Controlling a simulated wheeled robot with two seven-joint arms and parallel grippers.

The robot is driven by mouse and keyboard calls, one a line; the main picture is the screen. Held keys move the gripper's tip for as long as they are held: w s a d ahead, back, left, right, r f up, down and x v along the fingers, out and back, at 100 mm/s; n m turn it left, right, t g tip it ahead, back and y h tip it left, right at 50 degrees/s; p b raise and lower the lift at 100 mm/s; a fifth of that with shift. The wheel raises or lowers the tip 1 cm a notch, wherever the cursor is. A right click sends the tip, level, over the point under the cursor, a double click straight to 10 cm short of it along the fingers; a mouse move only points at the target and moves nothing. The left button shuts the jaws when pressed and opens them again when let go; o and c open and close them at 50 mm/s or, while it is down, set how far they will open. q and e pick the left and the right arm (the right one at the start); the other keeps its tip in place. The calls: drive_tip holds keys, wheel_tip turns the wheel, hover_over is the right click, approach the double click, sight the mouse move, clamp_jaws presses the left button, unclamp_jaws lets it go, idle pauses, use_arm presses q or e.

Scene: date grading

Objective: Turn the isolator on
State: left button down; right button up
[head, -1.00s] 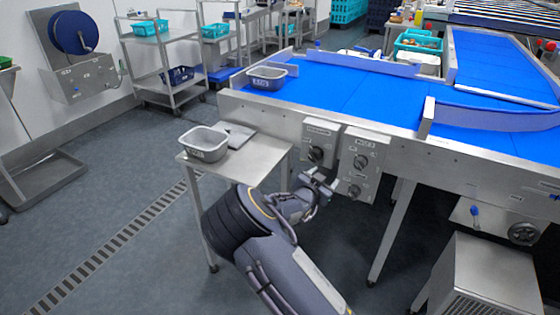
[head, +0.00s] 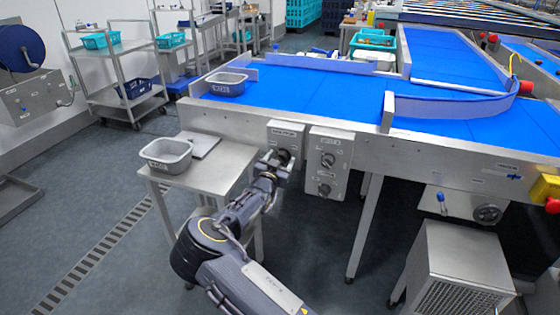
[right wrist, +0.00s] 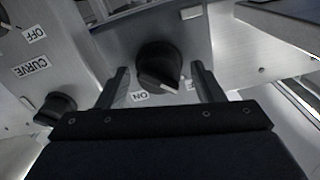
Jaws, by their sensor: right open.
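The isolator looks to be the grey box (head: 298,136) on the conveyor's side, with one black rotary knob. Its label is too small to read. In the right wrist view the knob (right wrist: 158,62) sits between the fingers, its white pointer mark beside an "ON" label (right wrist: 140,97) and a second label partly hidden by a finger. My right gripper (head: 273,162) is at the front of this box, open, fingers either side of the knob with gaps visible; it also shows in the right wrist view (right wrist: 160,84). My left gripper is not in view.
Just right is a second grey box (head: 328,170) with two knobs; a knob (right wrist: 55,108) near a "CURVE" label shows in the right wrist view. A steel side table (head: 220,165) with a grey tub (head: 166,155) stands left. The blue conveyor (head: 310,92) runs above.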

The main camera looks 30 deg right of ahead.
drive_tip(key=shift+c, duration=0.3)
drive_tip(key=c, duration=0.9)
drive_tip(key=shift+f+m+b, duration=0.15)
drive_tip(key=shift+m+b, duration=0.35)
drive_tip(key=shift+b, duration=0.45)
drive_tip(key=m+b, duration=0.7)
drive_tip(key=b, duration=0.1)
drive_tip(key=m+b, duration=0.7)
drive_tip(key=b, duration=0.1)
drive_tip(key=shift+s+d+f, duration=0.15)
drive_tip(key=shift+f, duration=0.05)
drive_tip(key=shift+r+m+b, duration=0.15)
drive_tip(key=shift+m+b, duration=1.2)
drive_tip(key=shift+m, duration=0.15)
drive_tip(key=o, duration=1)
drive_tip(key=shift+c, duration=0.2)
